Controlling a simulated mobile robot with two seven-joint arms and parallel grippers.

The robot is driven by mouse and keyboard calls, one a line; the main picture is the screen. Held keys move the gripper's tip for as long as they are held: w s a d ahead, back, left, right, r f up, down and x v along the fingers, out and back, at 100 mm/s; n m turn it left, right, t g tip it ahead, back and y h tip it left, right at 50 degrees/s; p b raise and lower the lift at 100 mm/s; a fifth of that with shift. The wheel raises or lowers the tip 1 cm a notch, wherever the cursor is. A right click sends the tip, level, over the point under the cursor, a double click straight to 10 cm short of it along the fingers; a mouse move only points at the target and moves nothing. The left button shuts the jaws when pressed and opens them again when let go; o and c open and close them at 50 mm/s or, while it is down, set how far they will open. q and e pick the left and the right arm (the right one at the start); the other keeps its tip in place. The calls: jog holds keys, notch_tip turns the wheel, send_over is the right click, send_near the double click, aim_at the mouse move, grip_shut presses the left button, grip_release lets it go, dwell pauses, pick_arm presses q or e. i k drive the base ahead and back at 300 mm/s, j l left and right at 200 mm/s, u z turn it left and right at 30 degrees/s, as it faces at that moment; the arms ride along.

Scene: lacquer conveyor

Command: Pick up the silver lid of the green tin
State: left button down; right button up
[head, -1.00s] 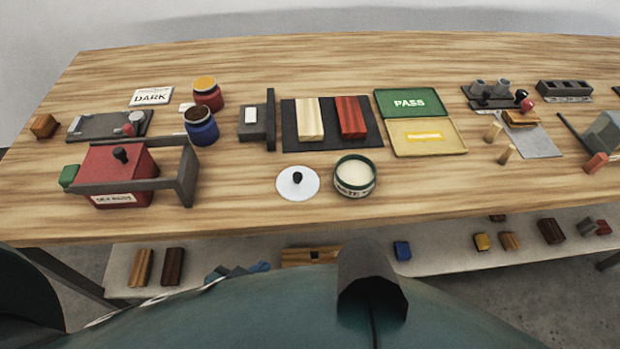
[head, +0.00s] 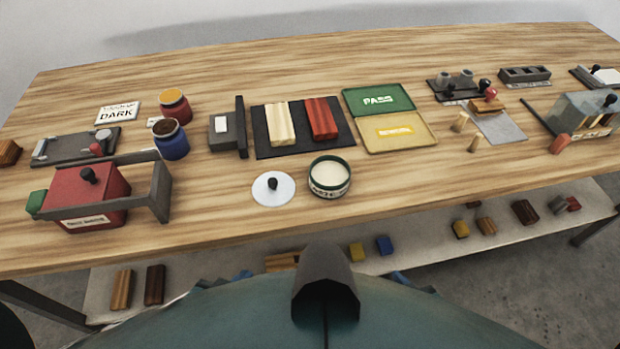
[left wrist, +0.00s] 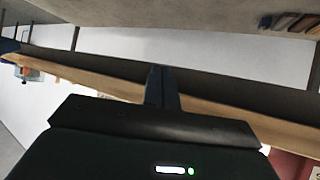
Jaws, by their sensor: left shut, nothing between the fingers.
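The silver lid (head: 262,191), a pale round disc with a black knob, lies flat on the wooden table near its front edge. The open green tin (head: 329,190) stands just right of it, with a cream-coloured content and a lettered label. Lid and tin look close together but apart. My left gripper (left wrist: 162,75) shows in the left wrist view with its fingers together and nothing between them. It is away from the lid, which that view does not show.
The wooden table (head: 220,216) is bare around the lid at the front. A red box under a grey frame (head: 157,190) stands to the left. A dark mat (head: 263,145) with two wood blocks lies behind. A lower shelf (head: 205,276) holds several blocks.

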aim_at(273, 189)
jog(key=z, duration=1.35)
jog(key=k+j+z, duration=0.45)
jog(key=k, duration=0.3)
jog(key=k+j, duration=0.25)
jog(key=i+j, duration=0.3)
